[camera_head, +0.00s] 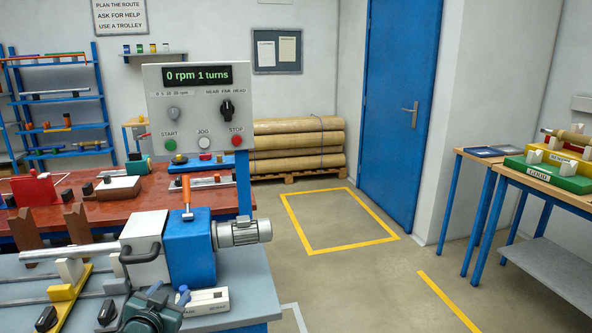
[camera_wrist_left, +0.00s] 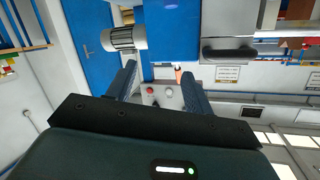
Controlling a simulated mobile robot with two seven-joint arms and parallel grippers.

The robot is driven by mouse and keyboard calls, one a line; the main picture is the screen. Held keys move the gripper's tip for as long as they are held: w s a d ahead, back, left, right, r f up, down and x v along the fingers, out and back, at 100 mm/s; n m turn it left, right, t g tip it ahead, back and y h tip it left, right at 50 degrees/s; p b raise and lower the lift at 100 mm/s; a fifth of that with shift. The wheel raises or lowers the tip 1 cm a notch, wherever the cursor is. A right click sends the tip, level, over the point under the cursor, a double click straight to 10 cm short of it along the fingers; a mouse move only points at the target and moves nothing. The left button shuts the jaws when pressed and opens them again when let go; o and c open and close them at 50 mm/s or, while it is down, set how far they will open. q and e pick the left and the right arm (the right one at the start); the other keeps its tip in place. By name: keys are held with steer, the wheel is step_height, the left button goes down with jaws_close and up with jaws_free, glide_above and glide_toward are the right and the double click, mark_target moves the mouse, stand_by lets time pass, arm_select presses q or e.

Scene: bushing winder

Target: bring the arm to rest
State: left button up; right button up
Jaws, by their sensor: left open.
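My left gripper (camera_head: 169,292) is low in the head view, in front of the winder's blue headstock (camera_head: 190,250) and beside a small white box (camera_head: 207,301). In the left wrist view its two dark blue fingers (camera_wrist_left: 158,72) stand apart with nothing between them. The headstock has an orange lever (camera_head: 187,197) and a grey motor (camera_head: 243,232). The control panel (camera_head: 200,108) reads "0 rpm 1 turns" and also shows beyond the fingers in the left wrist view (camera_wrist_left: 160,96). The right gripper is not in view.
The winder's pale bar (camera_head: 75,249) and yellow support (camera_head: 70,296) lie left of my gripper. A red bench (camera_head: 190,191) stands behind. A side table (camera_head: 540,180) with a green cradle marked GOOD (camera_head: 548,174) is at right. The floor between is clear.

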arm_select(q)
steer(key=s+d+f+g+h, duration=0.1)
steer(key=s+d+f, duration=0.3)
steer(key=s, duration=0.6)
steer(key=s+d+f+g+h, duration=0.1)
steer(key=s+d+f, duration=0.4)
steer(key=s, duration=0.6)
steer(key=s+d+f+g+h, duration=0.1)
steer(key=s+d+f, duration=0.4)
steer(key=s, duration=0.5)
steer(key=shift+s+d+n+g, duration=0.3)
steer(key=shift+s+g, duration=0.05)
steer(key=shift+g, duration=0.55)
